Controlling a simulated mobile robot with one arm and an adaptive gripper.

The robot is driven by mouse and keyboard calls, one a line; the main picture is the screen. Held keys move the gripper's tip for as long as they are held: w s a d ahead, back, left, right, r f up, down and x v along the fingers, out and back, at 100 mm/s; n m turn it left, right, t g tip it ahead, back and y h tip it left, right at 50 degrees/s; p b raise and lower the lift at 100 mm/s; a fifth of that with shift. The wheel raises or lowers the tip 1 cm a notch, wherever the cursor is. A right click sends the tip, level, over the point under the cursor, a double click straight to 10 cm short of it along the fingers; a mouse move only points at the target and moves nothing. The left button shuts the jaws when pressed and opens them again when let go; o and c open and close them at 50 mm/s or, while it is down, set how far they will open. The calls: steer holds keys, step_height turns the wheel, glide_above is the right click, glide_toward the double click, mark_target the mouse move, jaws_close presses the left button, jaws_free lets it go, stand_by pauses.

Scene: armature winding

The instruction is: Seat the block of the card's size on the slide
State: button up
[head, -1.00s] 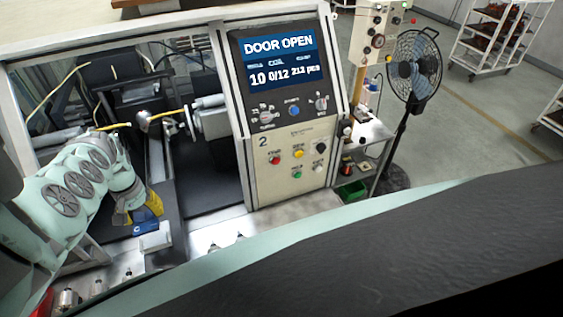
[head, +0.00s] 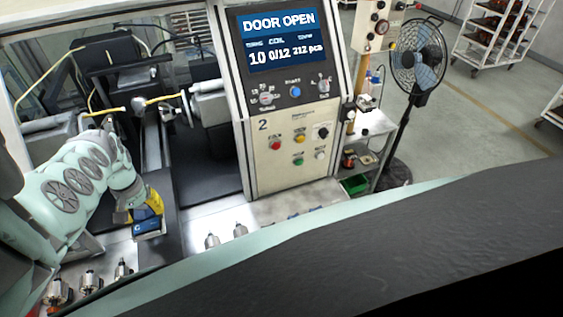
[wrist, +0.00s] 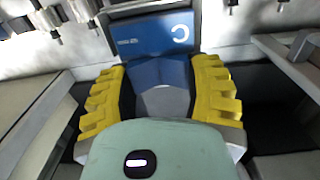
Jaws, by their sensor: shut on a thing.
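A blue block marked with a white "C" (head: 146,226) is held by my gripper (head: 150,205), low at the front of the open machine. My gripper has yellow ribbed fingers. In the wrist view the block (wrist: 152,42) lies between and just beyond the fingertips (wrist: 160,80), its lettered face turned up. A dark rail-like strip (head: 153,145) runs front to back inside the machine, behind the block; I cannot tell if it is the slide. I cannot make out a card. Whether the block touches anything beneath it is unclear.
The control panel (head: 285,125) reads DOOR OPEN and stands right of the opening. Metal armatures (head: 90,283) stand on the front ledge, with others (head: 212,241) right of the block. A winding head with yellow tips (head: 170,98) is inside. A fan (head: 415,70) stands right.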

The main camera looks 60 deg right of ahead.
steer(key=shift+d+f+b, duration=0.1)
steer(key=shift+f+b, duration=0.25)
steer(key=o, duration=1.3)
steer(key=shift+o, duration=0.2)
steer(key=shift+r, duration=0.2)
step_height(320, 180, up, 12)
steer(key=shift+f, duration=0.15)
stand_by(0.7)
